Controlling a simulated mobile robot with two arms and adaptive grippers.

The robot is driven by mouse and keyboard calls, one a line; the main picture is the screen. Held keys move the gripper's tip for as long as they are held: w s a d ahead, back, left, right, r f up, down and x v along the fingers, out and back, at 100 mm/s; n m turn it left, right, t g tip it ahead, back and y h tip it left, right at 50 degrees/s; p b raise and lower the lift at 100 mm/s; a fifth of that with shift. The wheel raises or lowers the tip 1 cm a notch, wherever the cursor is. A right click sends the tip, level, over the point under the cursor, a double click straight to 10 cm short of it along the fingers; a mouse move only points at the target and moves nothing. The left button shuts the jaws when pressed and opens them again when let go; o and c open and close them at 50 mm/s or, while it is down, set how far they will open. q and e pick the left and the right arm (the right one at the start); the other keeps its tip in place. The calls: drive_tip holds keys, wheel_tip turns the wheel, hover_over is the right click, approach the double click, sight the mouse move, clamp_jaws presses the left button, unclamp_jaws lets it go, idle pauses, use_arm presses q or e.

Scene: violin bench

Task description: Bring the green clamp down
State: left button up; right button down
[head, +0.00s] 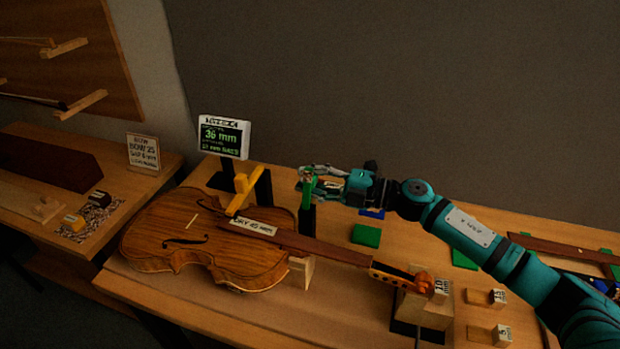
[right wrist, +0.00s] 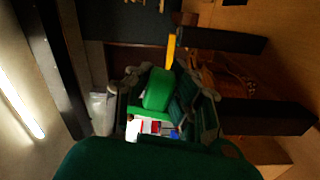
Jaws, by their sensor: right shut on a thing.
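The green clamp (head: 309,186) stands upright at the violin's far right edge, by a dark post. My right gripper (head: 308,176) reaches it from the right and is shut on its upper part. In the right wrist view the green clamp (right wrist: 157,90) sits between the fingers of my right gripper (right wrist: 165,98). The violin (head: 215,240) lies on the bench with its neck pointing right. The fingers hide part of the clamp, and I cannot tell whether it touches the violin. My left gripper is not in view.
A yellow clamp (head: 241,190) stands at the violin's far edge, left of the green one. A display (head: 223,136) reading 36 mm stands behind it. A green block (head: 366,236) lies to the right. A block (head: 422,307) is under the scroll.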

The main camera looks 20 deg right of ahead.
sight(304, 196)
drive_tip(key=n, duration=0.1)
drive_tip(key=n+b, duration=0.1)
drive_tip(key=s+n, duration=0.1)
drive_tip(key=shift+s+a+r+n+b, duration=0.1)
drive_tip(key=shift+a+r+n+b, duration=0.2)
drive_tip(key=shift+a+r+b, duration=0.1)
drive_tip(key=n, duration=0.1)
drive_tip(key=s+n+b, duration=0.1)
drive_tip(key=shift+a+r+n, duration=0.15)
drive_tip(key=shift+a+n, duration=0.15)
drive_tip(key=shift+a, duration=0.05)
drive_tip(key=n, duration=0.1)
drive_tip(key=s+n+b, duration=0.1)
drive_tip(key=shift+a+n, duration=0.35)
drive_tip(key=shift+n, duration=0.05)
drive_tip(key=shift+s+a+f+n+b, duration=0.35)
drive_tip(key=shift+s+n+b, duration=0.25)
drive_tip(key=shift+n+b, duration=0.8)
drive_tip(key=shift+s+a+f+n+b, duration=0.2)
drive_tip(key=shift+s+a+n+b, duration=0.4)
drive_tip(key=shift+n, duration=1.25)
drive_tip(key=shift+s+a+f+n+b, duration=0.3)
drive_tip(key=shift+s+n+b, duration=0.3)
drive_tip(key=shift+n+b, duration=0.85)
drive_tip(key=shift+n, duration=0.3)
drive_tip(key=c, duration=1.1)
unclamp_jaws()
drive_tip(key=shift+d, duration=0.1)
